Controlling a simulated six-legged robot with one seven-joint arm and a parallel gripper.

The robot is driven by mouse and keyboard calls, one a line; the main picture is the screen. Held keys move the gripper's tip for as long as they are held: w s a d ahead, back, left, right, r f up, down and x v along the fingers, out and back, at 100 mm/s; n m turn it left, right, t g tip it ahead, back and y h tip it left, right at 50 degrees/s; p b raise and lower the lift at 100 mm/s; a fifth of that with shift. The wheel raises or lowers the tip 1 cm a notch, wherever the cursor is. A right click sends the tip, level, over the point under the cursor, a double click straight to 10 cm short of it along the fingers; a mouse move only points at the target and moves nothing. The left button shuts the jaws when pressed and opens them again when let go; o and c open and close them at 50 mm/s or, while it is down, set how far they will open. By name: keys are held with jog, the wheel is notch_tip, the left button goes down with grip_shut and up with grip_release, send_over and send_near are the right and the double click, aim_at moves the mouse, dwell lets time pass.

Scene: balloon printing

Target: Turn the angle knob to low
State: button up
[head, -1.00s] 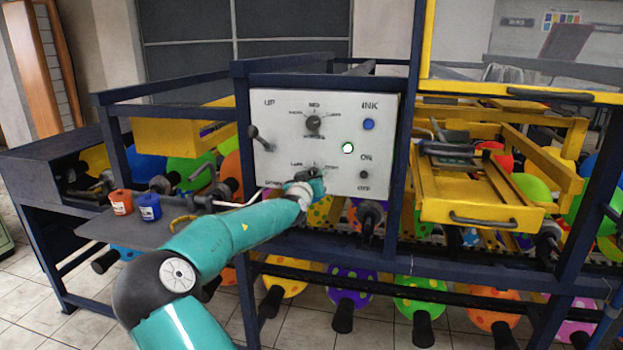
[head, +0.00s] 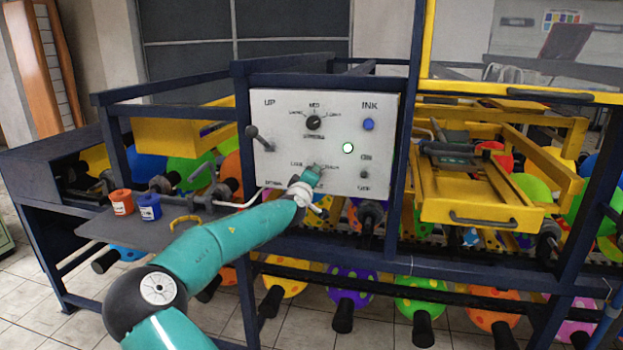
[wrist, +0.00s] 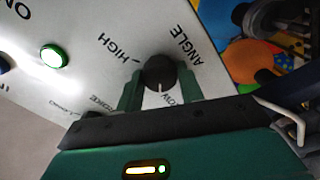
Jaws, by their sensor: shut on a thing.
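The angle knob (wrist: 160,72) is a round dark knob on the white control panel (head: 380,150), beside the printed words ANGLE, HIGH and LOW in the wrist view. Its white mark points down in that view, close to the partly hidden LOW label (wrist: 177,97). My gripper (wrist: 160,85) has one finger on each side of the knob and is shut on it. In the head view my gripper (head: 313,174) is at the lower middle of the panel and mostly hides the knob.
Another knob (head: 313,122) sits above on the panel, with a lever (head: 262,140) to the left and a lit green button (head: 348,148) to the right. Red (head: 121,202) and blue (head: 149,207) ink cups stand on a grey shelf at left. Blue frame posts flank the panel.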

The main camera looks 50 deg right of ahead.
jog(key=shift+n, duration=0.7)
jog(key=o, duration=1)
jog(key=shift+a, duration=0.1)
jog(key=v, duration=1.3)
jog(key=shift+s+a, duration=0.2)
jog(key=shift+a, duration=0.1)
jog(key=shift+f, duration=0.1)
